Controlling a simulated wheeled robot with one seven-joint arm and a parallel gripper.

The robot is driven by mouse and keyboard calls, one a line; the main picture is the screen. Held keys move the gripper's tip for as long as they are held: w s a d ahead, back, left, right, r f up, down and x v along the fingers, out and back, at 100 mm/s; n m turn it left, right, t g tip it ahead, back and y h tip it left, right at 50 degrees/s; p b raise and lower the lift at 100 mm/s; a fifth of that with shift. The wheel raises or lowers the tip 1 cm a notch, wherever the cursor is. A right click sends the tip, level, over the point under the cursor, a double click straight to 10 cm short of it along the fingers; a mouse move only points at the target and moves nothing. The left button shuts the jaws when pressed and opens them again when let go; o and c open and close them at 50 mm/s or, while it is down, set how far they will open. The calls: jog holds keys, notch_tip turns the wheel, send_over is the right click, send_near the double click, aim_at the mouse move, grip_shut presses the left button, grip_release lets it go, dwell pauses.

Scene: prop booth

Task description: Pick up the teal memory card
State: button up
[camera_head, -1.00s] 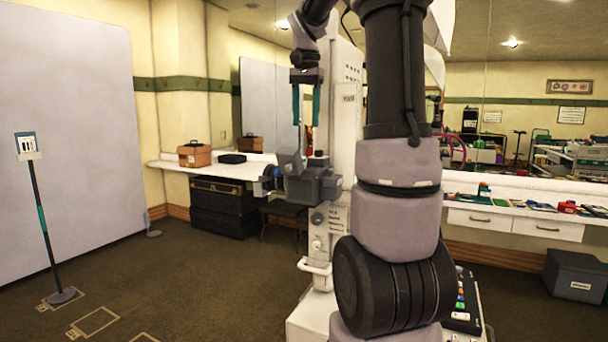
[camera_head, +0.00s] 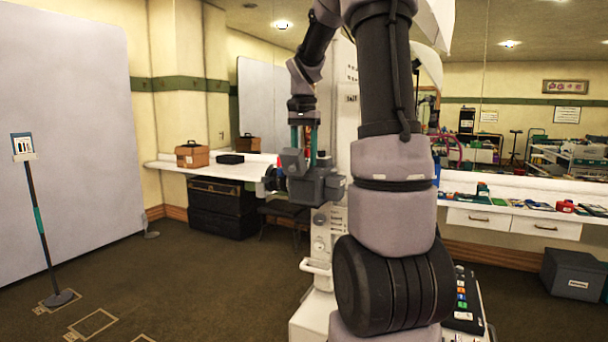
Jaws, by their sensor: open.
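My gripper (camera_head: 304,140) has two teal fingers pointing down, spread apart. Their lower ends are hidden by a dark grey boxy device (camera_head: 318,187), which looks like a camera on a white stand. I cannot tell whether the fingers touch the device or are behind it. I cannot make out the teal memory card; it may be hidden by the device or too small to see.
A white machine stand (camera_head: 318,278) rises beside my arm. A counter (camera_head: 222,172) at the back left bears a brown case (camera_head: 192,155). A right-hand counter (camera_head: 500,198) holds several small items.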

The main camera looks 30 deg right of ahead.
grip_shut()
dwell(1.4)
